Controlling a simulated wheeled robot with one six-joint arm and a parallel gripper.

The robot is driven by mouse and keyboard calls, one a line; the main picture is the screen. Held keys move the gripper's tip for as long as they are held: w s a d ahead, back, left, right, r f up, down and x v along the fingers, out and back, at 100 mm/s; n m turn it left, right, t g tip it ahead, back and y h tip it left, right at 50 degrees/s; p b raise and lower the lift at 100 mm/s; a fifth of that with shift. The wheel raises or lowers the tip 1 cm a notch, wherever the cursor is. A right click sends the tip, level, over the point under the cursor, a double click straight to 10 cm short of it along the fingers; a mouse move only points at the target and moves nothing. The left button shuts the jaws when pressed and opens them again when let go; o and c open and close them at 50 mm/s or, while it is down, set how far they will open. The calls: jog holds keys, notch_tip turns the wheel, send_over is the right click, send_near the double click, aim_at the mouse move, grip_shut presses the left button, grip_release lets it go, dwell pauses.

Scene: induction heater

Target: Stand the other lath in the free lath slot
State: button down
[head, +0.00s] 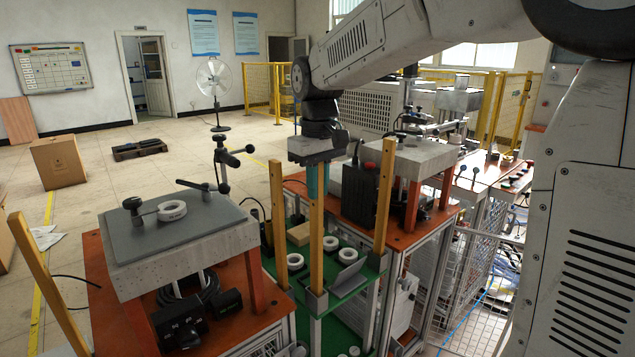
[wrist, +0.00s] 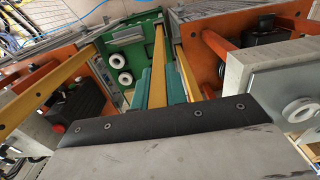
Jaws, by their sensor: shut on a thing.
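My gripper (head: 318,192) points down with its teal fingers shut on a yellow wooden lath (head: 316,232). In the wrist view, the held lath (wrist: 158,68) runs away from me between the teal fingers (wrist: 160,92). In the head view it is upright, and its foot meets a grey lath slot (head: 317,301) at the front of the green table. Whether the foot is seated inside the slot or just at its mouth I cannot tell. A second lath (head: 278,220) stands upright to the left. A third lath (head: 385,195) stands to the right at another grey holder (head: 376,262).
The green table (head: 345,295) carries white rings (head: 330,243), a tan block (head: 299,236) and a grey plate (head: 349,275). Orange benches with heater blocks stand left (head: 180,235) and right (head: 415,160), close to the laths. Another yellow bar (head: 45,280) slants at far left.

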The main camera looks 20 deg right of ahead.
jog(key=c, duration=1.3)
grip_release()
notch_tip(320, 180, up, 8)
jog(key=shift+f, duration=0.1)
jog(key=shift+f, duration=0.35)
jog(key=s+d+f+m, duration=0.1)
jog(key=s+f, duration=0.3)
jog(key=s, duration=0.6)
jog(key=s+d+f+m, duration=0.1)
jog(key=s+f, duration=0.3)
jog(key=s, duration=0.5)
jog(key=s+d+f+m+t, duration=0.1)
jog(key=s+f, duration=0.3)
jog(key=s, duration=0.6)
jog(key=shift+s+m, duration=0.3)
